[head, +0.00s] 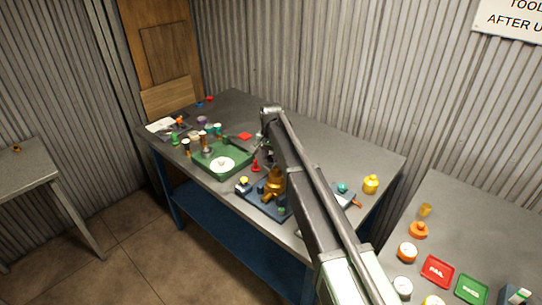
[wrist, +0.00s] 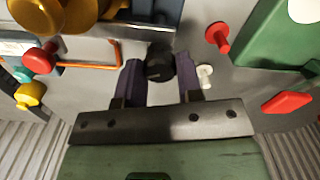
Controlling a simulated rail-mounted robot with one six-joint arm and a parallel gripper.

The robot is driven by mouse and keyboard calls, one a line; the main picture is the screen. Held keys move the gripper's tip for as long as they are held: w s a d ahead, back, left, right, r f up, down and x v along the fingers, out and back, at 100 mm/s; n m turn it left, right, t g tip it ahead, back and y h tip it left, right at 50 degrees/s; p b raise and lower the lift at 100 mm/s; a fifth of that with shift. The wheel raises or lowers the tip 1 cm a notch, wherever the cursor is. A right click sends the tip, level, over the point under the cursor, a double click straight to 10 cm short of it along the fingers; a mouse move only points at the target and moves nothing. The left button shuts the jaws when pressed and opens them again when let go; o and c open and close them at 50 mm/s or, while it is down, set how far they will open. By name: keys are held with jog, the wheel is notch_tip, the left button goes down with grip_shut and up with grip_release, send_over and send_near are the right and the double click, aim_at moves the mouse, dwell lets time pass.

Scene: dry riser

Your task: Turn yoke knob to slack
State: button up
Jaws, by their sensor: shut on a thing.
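My gripper (wrist: 158,66) is shut on a round black knob (wrist: 159,58), with one dark purple finger on each side of it. I take this black knob for the yoke knob; no marking for slack is readable. The knob sits beside the brass fitting (wrist: 60,12) and its plate, which show at the upper left of the wrist view. In the head view the brass fitting (head: 274,183) stands on a dark blue base (head: 258,199) near the table's front edge. There my arm hides the knob and most of my gripper.
Red (wrist: 37,60) and yellow (wrist: 30,95) knobs lie left of my fingers. A red peg (wrist: 218,37) and a small white piece (wrist: 205,76) are close on the right. The green tray (head: 226,172) stands left of the brass fitting. Small parts crowd the table's left end.

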aim_at(271, 157)
jog(key=n, duration=1.2)
jog(key=shift+n, duration=0.3)
dwell(0.4)
jog(key=o, duration=0.9)
notch_tip(271, 157, up, 11)
jog(key=p, duration=1.1)
jog(key=shift+f, duration=0.1)
